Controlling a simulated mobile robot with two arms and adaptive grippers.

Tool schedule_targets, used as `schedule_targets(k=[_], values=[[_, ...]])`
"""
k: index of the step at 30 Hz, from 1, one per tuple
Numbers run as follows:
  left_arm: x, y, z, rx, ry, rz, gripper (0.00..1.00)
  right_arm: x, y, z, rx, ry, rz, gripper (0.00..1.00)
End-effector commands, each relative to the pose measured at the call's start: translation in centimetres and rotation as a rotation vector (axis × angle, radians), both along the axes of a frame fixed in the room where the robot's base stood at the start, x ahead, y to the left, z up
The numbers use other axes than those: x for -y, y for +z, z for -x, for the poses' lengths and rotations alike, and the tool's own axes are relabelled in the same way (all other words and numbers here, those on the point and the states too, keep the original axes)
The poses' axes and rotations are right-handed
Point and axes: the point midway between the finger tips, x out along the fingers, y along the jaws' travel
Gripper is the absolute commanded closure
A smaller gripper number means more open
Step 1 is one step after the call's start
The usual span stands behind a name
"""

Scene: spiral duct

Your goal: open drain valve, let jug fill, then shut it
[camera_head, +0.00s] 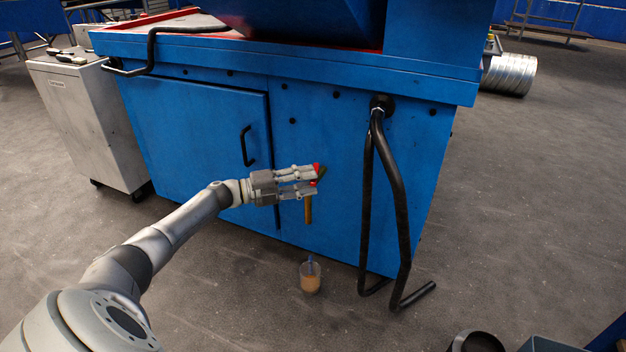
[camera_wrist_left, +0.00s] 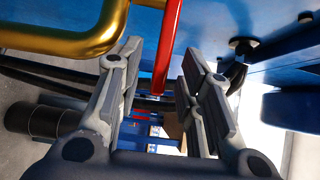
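The drain valve is on the blue cabinet's front, with a brass spout (camera_head: 308,209) pointing down and a red lever (camera_head: 316,168). A small green part (camera_head: 322,174) shows beside the lever. My left gripper (camera_head: 316,181) is at the valve, with its fingers apart. In the left wrist view the red lever (camera_wrist_left: 168,50) reaches between the open fingers (camera_wrist_left: 160,75), with gaps beside it, and the brass pipe (camera_wrist_left: 70,42) is at upper left. The clear jug (camera_head: 310,277) stands on the floor below the spout, with brownish content and a blue piece at its top. My right gripper is out of view.
Bent black pipes (camera_head: 400,210) stand right of the valve and reach the floor. A cabinet door with a black handle (camera_head: 247,146) is to the left. A grey cart (camera_head: 88,120) stands at far left. The floor in front is mostly clear.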

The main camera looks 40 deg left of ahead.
Motion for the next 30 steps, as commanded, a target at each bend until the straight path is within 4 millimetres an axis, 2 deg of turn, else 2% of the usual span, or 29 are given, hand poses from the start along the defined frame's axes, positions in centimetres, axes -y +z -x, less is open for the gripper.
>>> schedule_targets(k=[9,15,21,30], values=[[-3.7,-0.1,5.0,-0.003,0.001,-0.002,0.66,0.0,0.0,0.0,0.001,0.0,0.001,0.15],[-5.1,-0.1,7.0,-0.002,0.001,-0.003,0.66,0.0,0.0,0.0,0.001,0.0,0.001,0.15],[-5.6,0.0,7.7,0.0,0.0,-0.001,0.66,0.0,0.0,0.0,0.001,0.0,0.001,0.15],[-5.6,0.0,7.7,0.001,0.0,-0.002,0.66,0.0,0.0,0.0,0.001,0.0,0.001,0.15]])
